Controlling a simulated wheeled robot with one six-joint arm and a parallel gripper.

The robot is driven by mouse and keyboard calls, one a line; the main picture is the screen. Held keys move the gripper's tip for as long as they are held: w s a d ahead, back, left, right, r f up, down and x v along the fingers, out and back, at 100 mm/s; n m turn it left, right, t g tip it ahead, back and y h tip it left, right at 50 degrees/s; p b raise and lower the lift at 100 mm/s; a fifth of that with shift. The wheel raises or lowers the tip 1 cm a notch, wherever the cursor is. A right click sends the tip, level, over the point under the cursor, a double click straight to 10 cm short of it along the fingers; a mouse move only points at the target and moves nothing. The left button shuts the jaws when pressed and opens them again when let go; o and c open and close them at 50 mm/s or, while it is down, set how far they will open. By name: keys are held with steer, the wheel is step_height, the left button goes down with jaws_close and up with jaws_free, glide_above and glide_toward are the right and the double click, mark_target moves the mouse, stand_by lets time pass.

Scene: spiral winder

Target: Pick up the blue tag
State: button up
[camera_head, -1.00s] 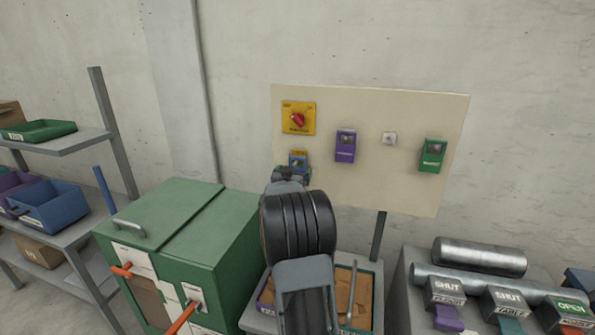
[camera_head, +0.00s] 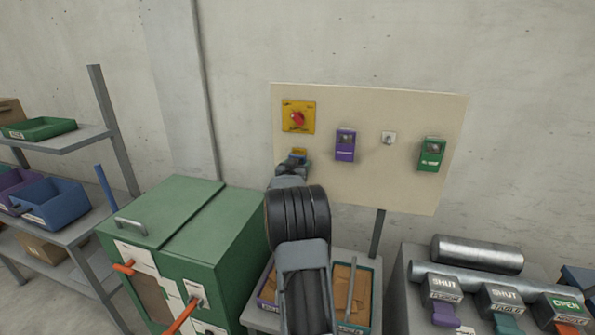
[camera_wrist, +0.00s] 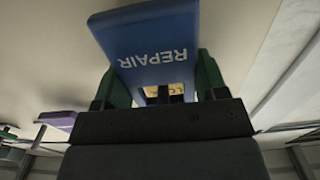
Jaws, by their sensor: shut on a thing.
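The blue tag (camera_wrist: 150,32), lettered REPAIR, fills the top of the wrist view, its lettering upside down there. My gripper (camera_wrist: 155,82) is shut on it, with one green finger at each side. In the head view my gripper (camera_head: 293,167) is at the lower left of the cream board (camera_head: 370,185), and it hides nearly all of the tag. I cannot tell whether the tag is still on its hook.
A red switch on a yellow plate (camera_head: 298,117) sits just above my gripper. A purple tag (camera_head: 345,145), a bare hook (camera_head: 389,138) and a green tag (camera_head: 432,154) are to the right. A green cabinet (camera_head: 185,230) stands below left.

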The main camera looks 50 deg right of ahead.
steer(key=c, duration=0.3)
steer(key=shift+r, duration=0.15)
